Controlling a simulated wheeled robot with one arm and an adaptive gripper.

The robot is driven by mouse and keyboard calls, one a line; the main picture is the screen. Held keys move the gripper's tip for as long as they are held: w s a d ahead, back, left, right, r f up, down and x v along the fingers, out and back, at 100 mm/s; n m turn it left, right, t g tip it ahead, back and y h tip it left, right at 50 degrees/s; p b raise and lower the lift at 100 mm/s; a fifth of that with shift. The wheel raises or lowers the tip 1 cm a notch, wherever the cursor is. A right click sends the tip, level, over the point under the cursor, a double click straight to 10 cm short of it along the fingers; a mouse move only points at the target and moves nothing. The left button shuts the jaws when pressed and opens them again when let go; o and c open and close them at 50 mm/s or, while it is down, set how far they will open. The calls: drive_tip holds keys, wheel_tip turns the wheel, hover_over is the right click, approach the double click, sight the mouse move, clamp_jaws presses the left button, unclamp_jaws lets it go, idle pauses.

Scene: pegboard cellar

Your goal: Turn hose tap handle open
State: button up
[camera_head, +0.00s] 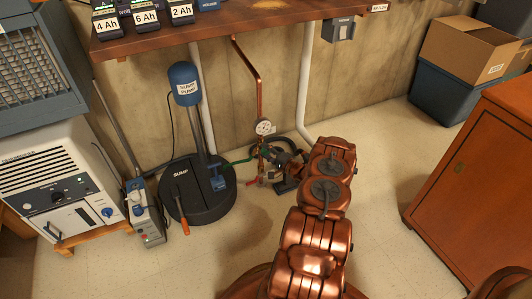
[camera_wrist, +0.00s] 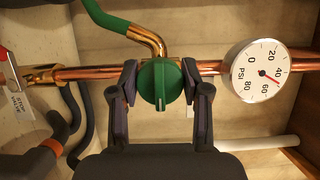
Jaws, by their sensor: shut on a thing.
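The hose tap handle (camera_wrist: 162,85) is a round green knob with a raised bar and a pale line, set on a copper pipe (camera_wrist: 88,72). In the wrist view my gripper (camera_wrist: 160,82) has one finger on each side of the knob, closed on it. The raised bar and its line run up and down in that picture. A green hose (camera_wrist: 107,18) joins a bent copper spout beside the knob. In the head view my gripper (camera_head: 275,163) is at the pipework by the wall, and the knob cannot be made out there.
A pressure gauge (camera_wrist: 256,71) sits on the pipe close to my gripper. A red lever and a stop valve tag (camera_wrist: 16,102) are at the other side. A black sump lid (camera_head: 198,190) with a blue pump (camera_head: 184,84) stands left. A wooden shelf (camera_head: 225,22) overhangs the pipe.

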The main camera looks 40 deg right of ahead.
idle(0.4)
drive_tip(key=o, duration=1.1)
drive_tip(key=shift+s, duration=0.1)
drive_tip(key=s, duration=1.1)
drive_tip(key=shift+s+d, duration=0.35)
drive_tip(key=shift+s, duration=0.05)
drive_tip(key=shift+a, duration=0.1)
